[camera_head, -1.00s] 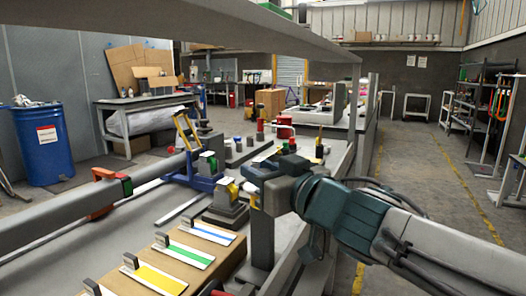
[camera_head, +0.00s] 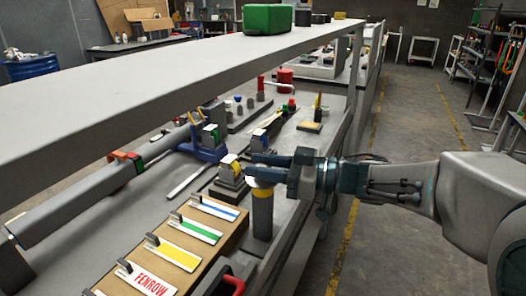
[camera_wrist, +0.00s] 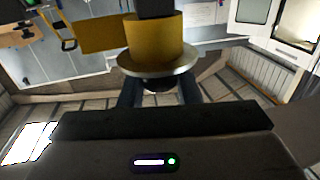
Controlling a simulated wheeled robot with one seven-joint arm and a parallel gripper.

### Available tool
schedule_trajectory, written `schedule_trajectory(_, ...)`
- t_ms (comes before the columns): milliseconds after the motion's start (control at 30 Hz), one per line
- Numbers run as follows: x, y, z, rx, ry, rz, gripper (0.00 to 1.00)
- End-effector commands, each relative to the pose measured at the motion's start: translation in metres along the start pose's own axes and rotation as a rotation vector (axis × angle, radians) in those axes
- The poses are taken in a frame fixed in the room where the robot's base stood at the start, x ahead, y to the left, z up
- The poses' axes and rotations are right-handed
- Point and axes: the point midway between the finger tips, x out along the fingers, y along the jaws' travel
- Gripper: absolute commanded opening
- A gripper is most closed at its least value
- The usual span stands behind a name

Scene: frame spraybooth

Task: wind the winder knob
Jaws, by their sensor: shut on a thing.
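The winder stands as a grey post (camera_head: 262,215) with a yellow collar (camera_head: 262,193) and a pale flange at its top. In the wrist view the yellow collar (camera_wrist: 155,38) and silver flange (camera_wrist: 158,60) are large, with a yellow tab (camera_wrist: 104,34) out to the left. The dark winder knob (camera_wrist: 158,84) shows only in part, at the flange between my fingers. My gripper (camera_head: 258,168) reaches in level from the right, just above the collar, and is shut on the knob. The fingers hide most of the knob in the head view.
A long grey shelf (camera_head: 160,70) crosses above the bench, with a green box (camera_head: 268,19) on it. A dark block with a yellow-fronted part (camera_head: 231,168) stands close left of the post. A board of colour-striped cards (camera_head: 228,232) lies in front. The right aisle floor is clear.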

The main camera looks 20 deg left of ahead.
Motion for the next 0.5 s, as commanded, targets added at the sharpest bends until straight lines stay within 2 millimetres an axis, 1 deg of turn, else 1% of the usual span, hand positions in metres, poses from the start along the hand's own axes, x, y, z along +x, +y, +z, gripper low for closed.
schedule_trajectory(33,-0.0005,0.0026,-0.0016,0.005,-0.006,-0.042,0.08)
schedule_trajectory(500,-0.0001,0.0015,-0.0024,0.006,-0.002,-0.493,0.08)
